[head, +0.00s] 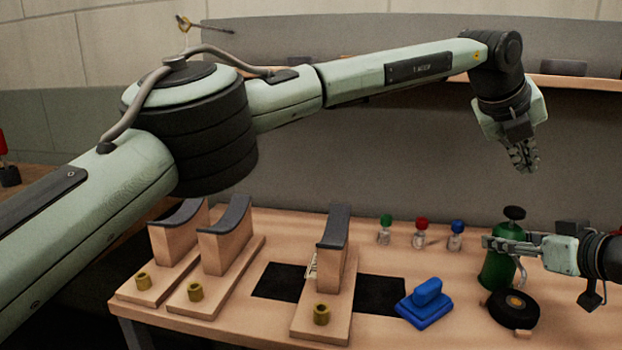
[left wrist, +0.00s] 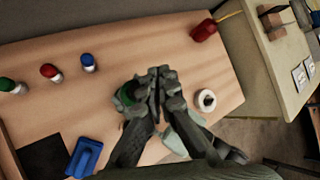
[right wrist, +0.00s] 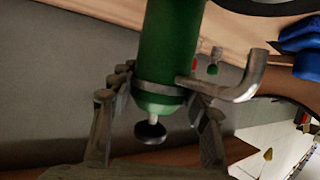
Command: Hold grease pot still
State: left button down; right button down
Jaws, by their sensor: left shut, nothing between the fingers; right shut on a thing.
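The grease pot, a green cylinder with a black knob on top (head: 498,268), stands upright on the bench at the right. My right gripper (head: 492,243) is shut on its upper part, coming in from the right. In the right wrist view the pot (right wrist: 168,45) appears upside down between the fingers (right wrist: 155,115), with a bent grey piece at its side. My left gripper (head: 524,160) is shut and empty, pointing down above the pot and apart from it. In the left wrist view its closed fingertips (left wrist: 158,82) partly hide the pot (left wrist: 124,97).
A black disc (head: 513,308) lies in front of the pot, with a blue block-like tool (head: 426,303) to its left. Bottles with green (head: 386,221), red (head: 421,223) and blue (head: 457,227) caps stand behind. Wooden saddle stands (head: 325,265) and a black mat (head: 380,293) are further left.

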aim_at(513, 209)
dwell(0.8)
pick_arm(q)
notch_tip(513, 209, up, 4)
jog(key=shift+f, duration=0.1)
dwell(0.3)
jog(key=shift+f, duration=4.4)
jog(key=shift+f, duration=0.4)
